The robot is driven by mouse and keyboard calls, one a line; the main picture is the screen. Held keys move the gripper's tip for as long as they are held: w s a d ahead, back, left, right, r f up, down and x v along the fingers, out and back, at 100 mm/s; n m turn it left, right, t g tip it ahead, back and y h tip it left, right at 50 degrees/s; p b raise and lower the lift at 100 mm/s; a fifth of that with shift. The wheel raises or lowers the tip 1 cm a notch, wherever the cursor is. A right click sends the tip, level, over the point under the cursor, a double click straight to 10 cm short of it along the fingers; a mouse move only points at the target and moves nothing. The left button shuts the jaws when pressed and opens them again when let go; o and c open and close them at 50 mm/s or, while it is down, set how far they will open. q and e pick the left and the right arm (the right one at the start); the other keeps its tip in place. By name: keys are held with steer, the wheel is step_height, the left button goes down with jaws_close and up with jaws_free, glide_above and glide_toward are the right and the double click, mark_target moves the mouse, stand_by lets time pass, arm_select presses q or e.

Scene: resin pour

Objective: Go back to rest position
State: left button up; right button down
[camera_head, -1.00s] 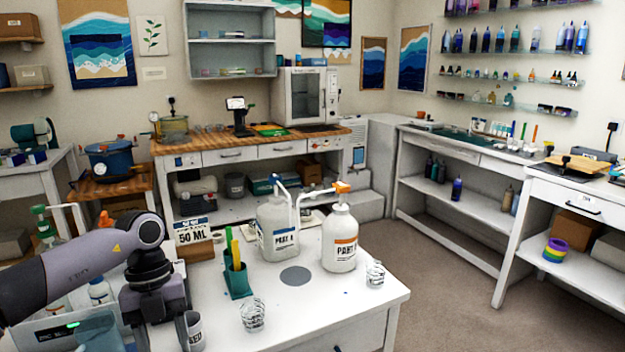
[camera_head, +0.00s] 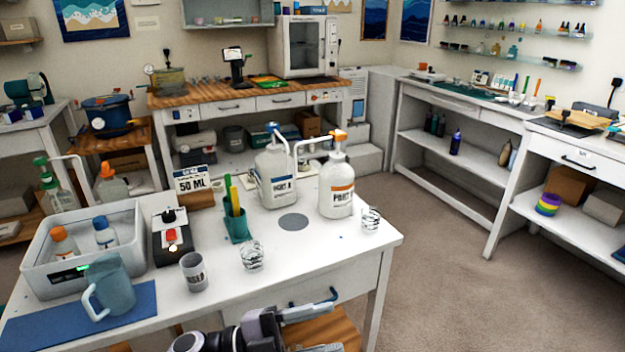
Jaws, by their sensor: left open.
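My left gripper (camera_head: 322,330) is at the bottom edge, in front of the white worktable (camera_head: 330,240) and low against its front side. Its two fingers are apart with nothing between them, and the lower finger is partly cut off by the frame. The dark wrist shows beside it, and the rest of the arm is out of view. My right gripper is not in view.
Open floor (camera_head: 450,290) lies right.

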arm_select(q)
steer(key=a+f+n+t+y, duration=1.1)
steer(key=a+n+t+y, duration=0.15)
steer(key=n, duration=0.65)
steer(key=s+a+f+n+g+y, duration=0.5)
steer(key=s+a+f, duration=0.3)
steer(key=s+f, duration=0.3)
steer(key=shift+s+a+f, duration=0.3)
steer(key=shift+s+a, duration=0.05)
steer(key=shift+s, duration=0.35)
